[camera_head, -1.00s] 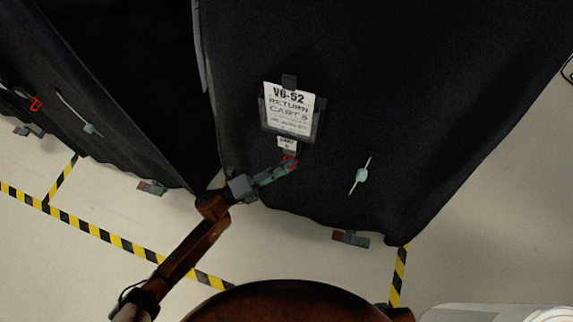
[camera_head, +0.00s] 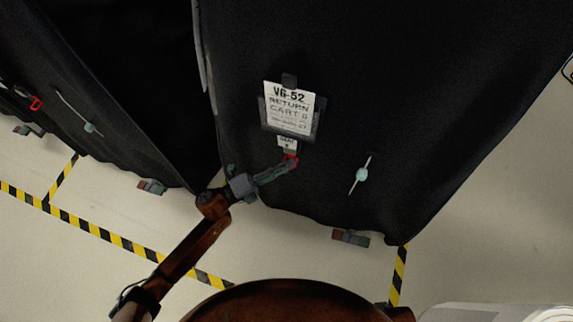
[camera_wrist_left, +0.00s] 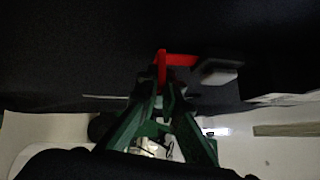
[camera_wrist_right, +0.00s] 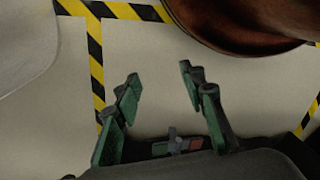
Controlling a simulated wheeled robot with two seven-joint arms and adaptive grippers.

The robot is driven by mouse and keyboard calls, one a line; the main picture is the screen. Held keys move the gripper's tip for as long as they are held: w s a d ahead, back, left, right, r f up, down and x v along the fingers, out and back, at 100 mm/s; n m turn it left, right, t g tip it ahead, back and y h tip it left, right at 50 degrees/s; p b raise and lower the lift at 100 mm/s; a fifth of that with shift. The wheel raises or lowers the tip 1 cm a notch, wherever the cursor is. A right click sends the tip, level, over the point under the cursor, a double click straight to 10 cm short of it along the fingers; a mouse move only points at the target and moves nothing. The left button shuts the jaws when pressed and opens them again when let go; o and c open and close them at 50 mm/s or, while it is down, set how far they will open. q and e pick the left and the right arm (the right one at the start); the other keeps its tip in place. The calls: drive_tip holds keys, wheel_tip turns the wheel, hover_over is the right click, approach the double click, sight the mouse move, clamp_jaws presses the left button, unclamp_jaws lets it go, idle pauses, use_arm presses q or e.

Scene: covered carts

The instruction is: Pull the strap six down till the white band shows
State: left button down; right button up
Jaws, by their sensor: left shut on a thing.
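A black covered cart (camera_head: 400,90) hangs in front of me with a white label (camera_head: 287,107) reading VG-52 RETURN CART. Below the label is a small white tag (camera_head: 287,142), and under it a red pull loop (camera_head: 291,158), the strap's end. My left gripper (camera_head: 289,164) is shut on the red loop. In the left wrist view the red loop (camera_wrist_left: 178,60) stands at the fingertips (camera_wrist_left: 162,84), with a pale grey piece (camera_wrist_left: 217,74) beside it. I cannot make out a white band. My right gripper (camera_wrist_right: 160,77) is open and empty above the floor.
A pale toggle on a cord (camera_head: 361,175) hangs on the cover to the right. Another covered cart (camera_head: 90,90) stands at left with its own toggle (camera_head: 89,128) and red loop (camera_head: 36,103). Yellow-black tape (camera_head: 120,242) marks the open floor. A white object (camera_head: 495,313) is at lower right.

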use_arm(q)
drive_tip(key=shift+f, duration=0.1)
